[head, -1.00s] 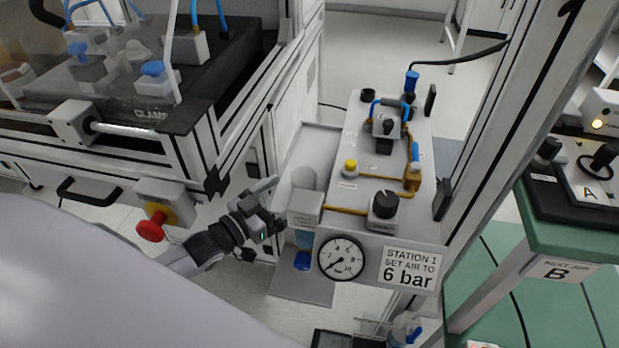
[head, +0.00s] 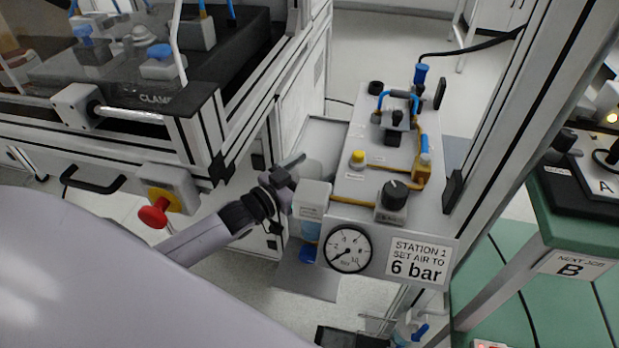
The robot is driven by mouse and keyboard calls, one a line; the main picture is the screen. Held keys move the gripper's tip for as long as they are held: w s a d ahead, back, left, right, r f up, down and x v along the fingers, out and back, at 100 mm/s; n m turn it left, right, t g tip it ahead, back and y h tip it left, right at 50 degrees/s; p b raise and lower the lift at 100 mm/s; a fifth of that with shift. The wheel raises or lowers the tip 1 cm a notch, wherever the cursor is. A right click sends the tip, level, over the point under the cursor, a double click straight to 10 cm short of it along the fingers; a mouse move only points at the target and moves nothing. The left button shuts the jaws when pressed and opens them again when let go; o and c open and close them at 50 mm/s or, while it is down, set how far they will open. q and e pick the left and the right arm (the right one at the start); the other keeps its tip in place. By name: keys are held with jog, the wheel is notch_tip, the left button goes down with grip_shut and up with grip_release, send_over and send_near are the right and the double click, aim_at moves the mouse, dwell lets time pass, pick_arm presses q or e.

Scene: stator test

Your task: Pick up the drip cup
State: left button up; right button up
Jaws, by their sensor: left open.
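The drip cup (head: 313,168) looks like a pale, translucent cup. It sits on the grey tray left of the air panel, and its lower part is hidden behind my gripper and the filter unit. My left gripper (head: 296,174) is open at the cup's near left side. One finger shows at the cup's left edge; the other is mostly hidden, so I cannot tell whether the fingers touch or straddle the cup. My right gripper is out of view.
The filter unit (head: 311,197) with its blue bowl stands close right of my gripper. The pressure gauge (head: 348,250) and the "6 bar" sign (head: 419,259) face me. A red emergency-stop button (head: 153,215) sticks out at left. A frame post rises at right.

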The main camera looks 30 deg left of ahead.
pick_arm(q)
jog(key=c, duration=1)
